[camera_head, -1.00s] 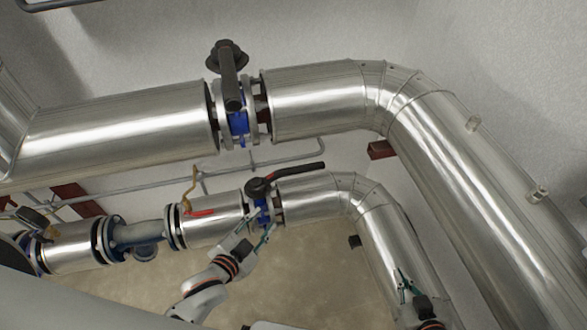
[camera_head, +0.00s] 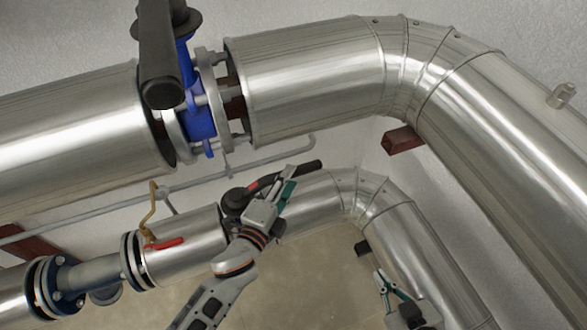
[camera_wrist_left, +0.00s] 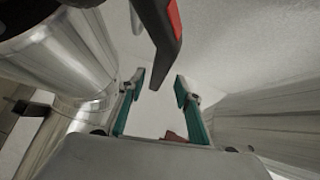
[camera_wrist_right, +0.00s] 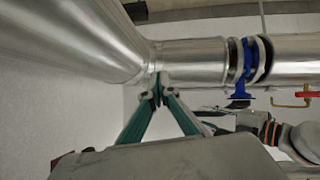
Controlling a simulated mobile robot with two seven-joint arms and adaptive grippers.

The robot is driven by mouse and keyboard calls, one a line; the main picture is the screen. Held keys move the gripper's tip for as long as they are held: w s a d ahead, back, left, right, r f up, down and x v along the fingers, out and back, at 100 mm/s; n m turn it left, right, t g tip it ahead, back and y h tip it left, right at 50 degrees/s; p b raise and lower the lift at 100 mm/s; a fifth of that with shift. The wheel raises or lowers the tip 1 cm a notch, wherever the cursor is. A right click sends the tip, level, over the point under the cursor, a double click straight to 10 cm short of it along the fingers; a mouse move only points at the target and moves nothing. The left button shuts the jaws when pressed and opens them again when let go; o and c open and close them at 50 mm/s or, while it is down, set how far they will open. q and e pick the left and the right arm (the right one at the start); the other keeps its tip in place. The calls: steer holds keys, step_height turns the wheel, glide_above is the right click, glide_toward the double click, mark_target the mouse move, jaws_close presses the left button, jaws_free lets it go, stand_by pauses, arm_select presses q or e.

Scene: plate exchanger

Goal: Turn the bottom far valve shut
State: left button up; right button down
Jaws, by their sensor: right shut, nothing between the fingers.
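The bottom far valve on the lower silver pipe has a black lever (camera_head: 311,166) with a red patch, pointing right and slightly up along the pipe. Its blue body (camera_wrist_right: 246,62) shows in the right wrist view. My left gripper (camera_head: 290,186) is at the lever's outer half and partly covers it. In the left wrist view the left gripper (camera_wrist_left: 160,82) is open, and the lever's tip (camera_wrist_left: 161,78) appears between its fingertips; I cannot tell the depth. My right gripper (camera_wrist_right: 161,90) is shut and empty, in front of the lower pipe's bend (camera_head: 402,235), away from the valve.
A larger upper pipe (camera_head: 310,85) crosses above, with a blue valve (camera_head: 198,120) and a thick dark lever (camera_head: 160,65). A small tap with a red handle (camera_head: 165,243) sits left of the bottom valve. A thin grey pipe (camera_head: 220,176) runs along the wall.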

arm_select(q)
steer(key=shift+b+x, duration=0.3)
steer(key=shift+x, duration=1.9)
steer(key=shift+f, duration=0.1)
